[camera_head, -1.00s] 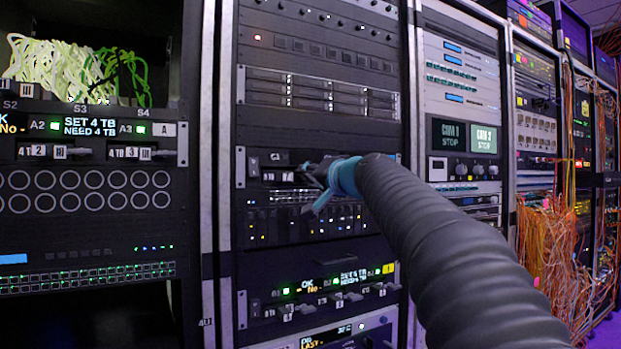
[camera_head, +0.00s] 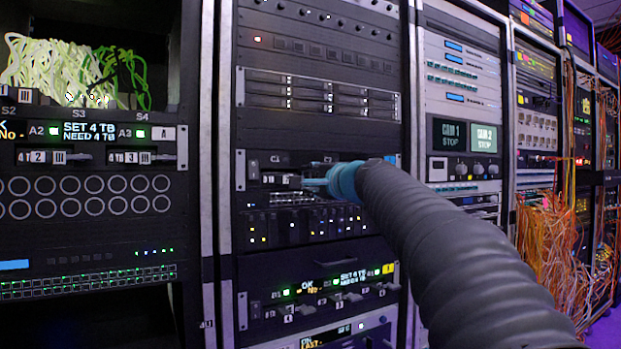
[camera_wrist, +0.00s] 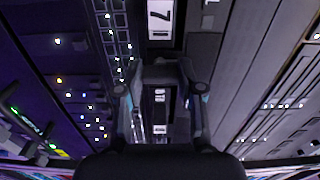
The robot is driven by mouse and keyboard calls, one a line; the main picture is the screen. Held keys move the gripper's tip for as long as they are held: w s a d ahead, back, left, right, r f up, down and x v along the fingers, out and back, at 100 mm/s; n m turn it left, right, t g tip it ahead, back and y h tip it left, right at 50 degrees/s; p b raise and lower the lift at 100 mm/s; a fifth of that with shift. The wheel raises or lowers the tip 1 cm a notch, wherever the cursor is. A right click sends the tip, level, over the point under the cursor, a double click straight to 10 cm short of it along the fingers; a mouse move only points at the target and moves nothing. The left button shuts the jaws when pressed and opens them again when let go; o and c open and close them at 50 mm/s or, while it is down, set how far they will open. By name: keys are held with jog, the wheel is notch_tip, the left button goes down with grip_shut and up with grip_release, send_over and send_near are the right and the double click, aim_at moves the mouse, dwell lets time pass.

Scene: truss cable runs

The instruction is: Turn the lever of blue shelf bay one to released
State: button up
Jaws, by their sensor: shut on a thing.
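The shelf with the blue tag (camera_head: 389,160) is the dark panel in the middle rack in the head view. Its bay one, marked C1 (camera_head: 275,160), is on its left part. My gripper (camera_head: 312,182) reaches in from the right, at the panel front beside a small white label (camera_head: 293,181). In the wrist view my gripper (camera_wrist: 161,72) has its two fingers closed in on a dark piece, which I take to be the lever. The fingers and arm hide most of the lever, so its exact position cannot be told.
Below is another panel with a yellow tag (camera_head: 388,269) and several small levers. A drive panel (camera_head: 320,95) sits above. The left rack (camera_head: 90,200) has similar levers and pale cables. Orange cables (camera_head: 545,250) hang at the right, away from my arm.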

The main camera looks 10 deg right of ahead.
jog(key=shift+m, duration=0.3)
dwell(0.4)
jog(key=o, duration=0.9)
jog(key=shift+c, duration=0.2)
jog(key=shift+s, duration=0.15)
jog(key=v, duration=1.1)
jog(key=shift+s, duration=0.3)
jog(key=shift+d, duration=0.1)
